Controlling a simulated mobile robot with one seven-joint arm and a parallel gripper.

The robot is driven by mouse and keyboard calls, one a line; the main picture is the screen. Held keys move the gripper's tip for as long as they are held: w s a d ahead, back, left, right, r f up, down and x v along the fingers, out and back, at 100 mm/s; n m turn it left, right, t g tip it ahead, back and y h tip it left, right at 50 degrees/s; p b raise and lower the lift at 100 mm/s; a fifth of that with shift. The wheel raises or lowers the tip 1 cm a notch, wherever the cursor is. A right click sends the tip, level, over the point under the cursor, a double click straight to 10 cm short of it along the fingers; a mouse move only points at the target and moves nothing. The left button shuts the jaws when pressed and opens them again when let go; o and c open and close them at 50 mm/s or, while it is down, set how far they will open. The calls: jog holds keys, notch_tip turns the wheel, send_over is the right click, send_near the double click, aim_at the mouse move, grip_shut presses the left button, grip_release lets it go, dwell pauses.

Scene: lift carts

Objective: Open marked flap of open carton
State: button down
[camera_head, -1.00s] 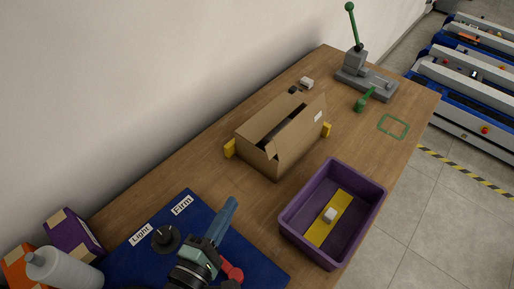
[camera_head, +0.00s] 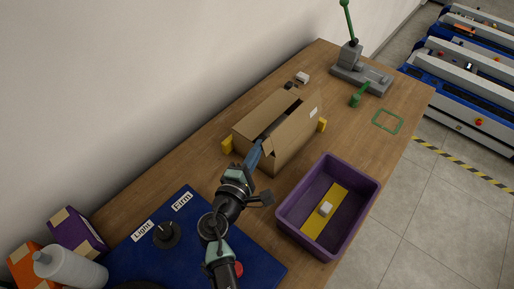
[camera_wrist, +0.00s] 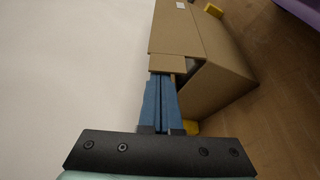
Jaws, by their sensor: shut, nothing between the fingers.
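The cardboard carton (camera_head: 289,146) stands on the wooden table with its top flaps partly raised and a dark gap between them. A white label (camera_head: 313,112) shows on its far right part; a white mark (camera_wrist: 181,5) also shows in the wrist view. A small end flap (camera_wrist: 167,63) is at the carton's near end. My gripper (camera_head: 257,149) is at this near end, its blue fingers (camera_wrist: 161,82) shut together and empty. The fingertips overlap the flap's edge in the wrist view; I cannot tell whether they touch it.
Yellow blocks (camera_head: 227,145) flank the carton. A purple bin (camera_head: 312,238) holding a yellow sheet and a white block stands to the right. A blue mat (camera_head: 135,262) with a knob lies in front. A lever press (camera_head: 360,72) stands at the back. The wall is close on the left.

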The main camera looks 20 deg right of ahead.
dwell(0.3)
jog(key=m+b, duration=0.1)
jog(key=b, duration=0.2)
jog(key=s+d+m+t+b, duration=0.1)
jog(key=b, duration=0.2)
jog(key=shift+s+r+m, duration=0.15)
jog(key=shift+r+m, duration=0.05)
jog(key=shift+m, duration=0.2)
jog(key=shift+a, duration=0.1)
